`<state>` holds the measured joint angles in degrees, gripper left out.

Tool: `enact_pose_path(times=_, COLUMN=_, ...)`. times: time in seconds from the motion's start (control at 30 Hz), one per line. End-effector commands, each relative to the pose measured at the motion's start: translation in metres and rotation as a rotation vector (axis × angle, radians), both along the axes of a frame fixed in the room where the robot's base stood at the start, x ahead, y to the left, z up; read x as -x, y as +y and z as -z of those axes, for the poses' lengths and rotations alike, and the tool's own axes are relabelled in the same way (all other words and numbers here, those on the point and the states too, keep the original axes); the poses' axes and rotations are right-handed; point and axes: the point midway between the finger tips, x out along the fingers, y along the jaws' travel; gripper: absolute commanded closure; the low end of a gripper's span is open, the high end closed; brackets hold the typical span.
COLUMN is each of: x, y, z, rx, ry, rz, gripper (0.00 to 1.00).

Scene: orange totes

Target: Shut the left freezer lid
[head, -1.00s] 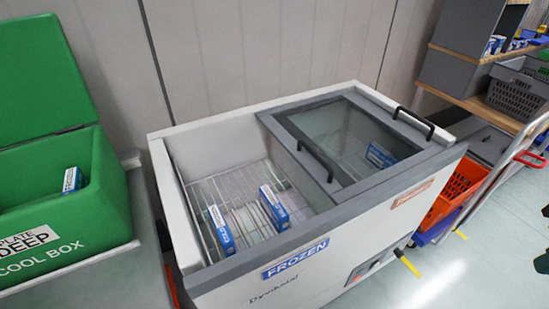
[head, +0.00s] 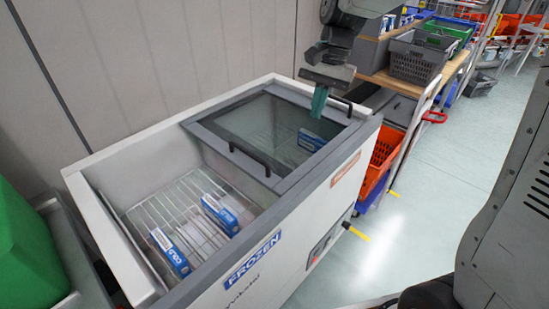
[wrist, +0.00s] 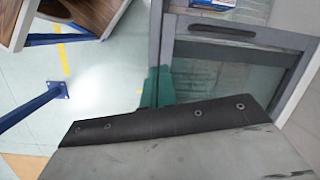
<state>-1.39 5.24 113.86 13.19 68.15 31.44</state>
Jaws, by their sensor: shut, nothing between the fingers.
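The white chest freezer (head: 110,245) stands open on its left half. The left lid's dark handle (head: 250,159) lies near the middle of the freezer; the glass lids (head: 265,120) cover the right half, overlapped, so I cannot fully separate them. A second handle (head: 340,104) is at the right end. My gripper (head: 319,103), with green fingers, is over the right end, close to that handle, shut and empty. In the wrist view the green fingers (wrist: 157,88) show beside the grey lid frame, with a dark handle (wrist: 222,29) to their right. Contact cannot be told.
Blue and white boxes (head: 219,214) lie on a wire rack (head: 170,200) in the open half. A green cool box (head: 30,250) stands at left. An orange crate (head: 384,155) and a shelf trolley are right of the freezer. The floor (head: 440,190) in front is clear.

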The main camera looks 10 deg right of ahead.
Motion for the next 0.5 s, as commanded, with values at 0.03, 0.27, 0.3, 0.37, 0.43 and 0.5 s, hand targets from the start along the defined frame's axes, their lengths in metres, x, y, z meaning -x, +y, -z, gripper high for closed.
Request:
enact_pose_path(times=0.03, x=-0.022, y=0.004, z=0.017, rx=-0.009, ry=0.035, rz=0.044, gripper=1.00)
enact_pose_path(times=0.27, x=-0.089, y=0.019, z=0.079, rx=-0.035, ry=0.141, rz=0.224, gripper=1.00)
enact_pose_path(times=0.3, x=-0.095, y=0.020, z=0.087, rx=-0.037, ry=0.153, rz=0.245, gripper=1.00)
enact_pose_path(times=0.37, x=-0.103, y=0.022, z=0.096, rx=-0.040, ry=0.167, rz=0.269, gripper=1.00)
enact_pose_path(times=0.43, x=-0.109, y=0.024, z=0.104, rx=-0.042, ry=0.177, rz=0.288, gripper=1.00)
enact_pose_path(times=0.5, x=-0.111, y=0.025, z=0.109, rx=-0.042, ry=0.183, rz=0.298, gripper=1.00)
